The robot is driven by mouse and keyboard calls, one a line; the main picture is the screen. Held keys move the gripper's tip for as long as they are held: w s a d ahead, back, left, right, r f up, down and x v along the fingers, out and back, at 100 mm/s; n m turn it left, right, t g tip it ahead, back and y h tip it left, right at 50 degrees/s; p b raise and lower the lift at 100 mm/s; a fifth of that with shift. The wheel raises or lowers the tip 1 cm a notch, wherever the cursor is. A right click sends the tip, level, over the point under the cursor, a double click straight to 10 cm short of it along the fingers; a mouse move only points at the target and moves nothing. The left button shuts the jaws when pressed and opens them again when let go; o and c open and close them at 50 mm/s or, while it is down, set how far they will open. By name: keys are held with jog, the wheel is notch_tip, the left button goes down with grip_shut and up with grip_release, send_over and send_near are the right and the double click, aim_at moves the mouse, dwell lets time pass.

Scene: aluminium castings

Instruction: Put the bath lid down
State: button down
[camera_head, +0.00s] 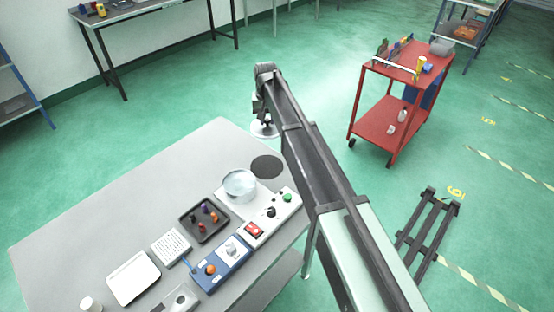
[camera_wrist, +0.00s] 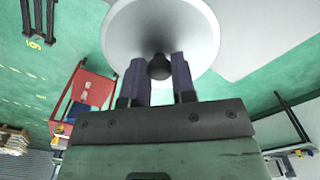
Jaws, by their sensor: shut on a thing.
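The bath lid is a pale round disc with a dark knob. My gripper (camera_wrist: 159,72) is shut on that knob, and the lid (camera_wrist: 122,35) spreads out beyond the fingertips in the wrist view. In the head view the lid (camera_head: 264,131) hangs under my gripper (camera_head: 266,120), beyond the table's far right edge in the picture. The bath (camera_head: 240,186) is a round, clear-looking vessel on a white base, with its top uncovered. A dark round pad (camera_head: 267,167) lies on the table next to the bath, towards the lid.
The grey table (camera_head: 130,185) has free room at the left and back. Near the bath are a dark tray (camera_head: 190,233) of coloured pieces, a white rack (camera_head: 171,246), a blue control box (camera_head: 221,265) and a white switch panel (camera_head: 273,222). A red cart (camera_head: 379,122) stands to the right.

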jog(key=shift+s+a+f+b, duration=0.45)
jog(key=shift+s+f+b, duration=0.15)
jog(key=shift+f+b, duration=0.4)
jog(key=b, duration=1.4)
send_over(267, 166)
notch_tip(267, 166, down, 13)
jog(key=shift+s+a+f, duration=0.1)
notch_tip(267, 166, down, 5)
jog(key=b, duration=0.4)
jog(key=shift+f+b, duration=0.1)
jog(key=shift+b, duration=0.2)
jog(key=shift+r+p, duration=0.3)
jog(key=shift+r, duration=0.05)
jog(key=shift+f, duration=0.25)
jog(key=c, duration=0.9)
grip_release()
jog(key=shift+r, duration=0.1)
jog(key=shift+c, duration=0.2)
